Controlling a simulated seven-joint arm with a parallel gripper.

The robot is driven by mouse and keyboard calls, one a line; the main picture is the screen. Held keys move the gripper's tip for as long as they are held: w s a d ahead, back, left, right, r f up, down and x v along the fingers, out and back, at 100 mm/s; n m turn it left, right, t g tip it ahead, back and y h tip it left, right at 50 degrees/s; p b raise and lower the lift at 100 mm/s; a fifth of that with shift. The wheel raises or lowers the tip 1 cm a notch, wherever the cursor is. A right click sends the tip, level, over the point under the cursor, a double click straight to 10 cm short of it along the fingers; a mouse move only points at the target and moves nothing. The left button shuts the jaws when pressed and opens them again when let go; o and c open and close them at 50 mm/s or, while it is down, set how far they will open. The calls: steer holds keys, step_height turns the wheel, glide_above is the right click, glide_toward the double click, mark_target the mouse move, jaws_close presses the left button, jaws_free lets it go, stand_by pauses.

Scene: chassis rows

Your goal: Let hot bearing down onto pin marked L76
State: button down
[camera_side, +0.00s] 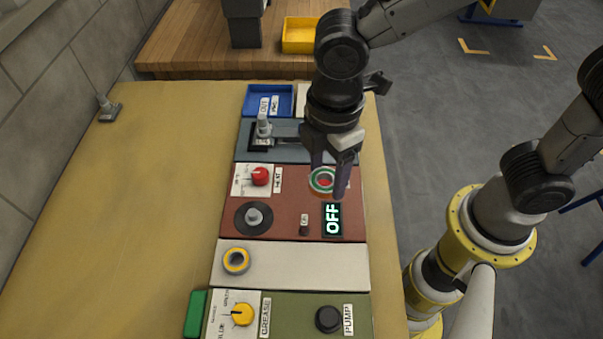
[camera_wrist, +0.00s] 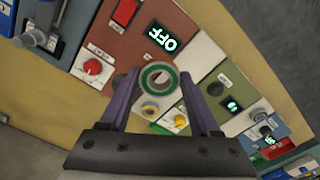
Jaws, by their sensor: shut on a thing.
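My gripper (camera_side: 330,188) is shut on a metal bearing with a green ring (camera_side: 322,180) and holds it above the red-brown panel. In the wrist view the bearing (camera_wrist: 159,78) sits between the two purple fingers (camera_wrist: 160,90). A grey upright pin (camera_side: 264,125) stands on the blue-grey panel, left of and beyond my gripper, with a small label at its foot too small to read surely. It also shows at the upper left of the wrist view (camera_wrist: 35,38). The bearing is apart from this pin.
The red-brown panel carries a red HEAT knob (camera_side: 260,176), a dark disc with a grey centre (camera_side: 245,222) and a lit OFF display (camera_side: 332,219). A yellow ring (camera_side: 236,261) lies on the white panel. A blue tray (camera_side: 252,98) is at the back. The left tabletop (camera_side: 130,210) is mostly clear.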

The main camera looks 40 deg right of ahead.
steer(key=w+a+r+n, duration=0.1)
steer(key=w+r, duration=0.1)
steer(key=w, duration=0.4)
steer(key=w+a+r+n, duration=0.1)
steer(key=w+r, duration=0.1)
steer(key=w, duration=0.5)
steer(key=shift+m, duration=0.9)
steer(key=w+d+f, duration=0.1)
steer(key=w+d, duration=0.1)
steer(key=w, duration=0.2)
steer(key=w+d+f, duration=0.2)
steer(key=w+d, duration=0.1)
steer(key=w, duration=0.1)
steer(key=w+d+f, duration=0.2)
steer(key=w, duration=0.1)
steer(key=shift+w+d, duration=0.35)
steer(key=shift+w, duration=0.05)
steer(key=shift+w+d+f, duration=0.15)
steer(key=shift+d+f, duration=0.2)
steer(key=shift+f, duration=3.25)
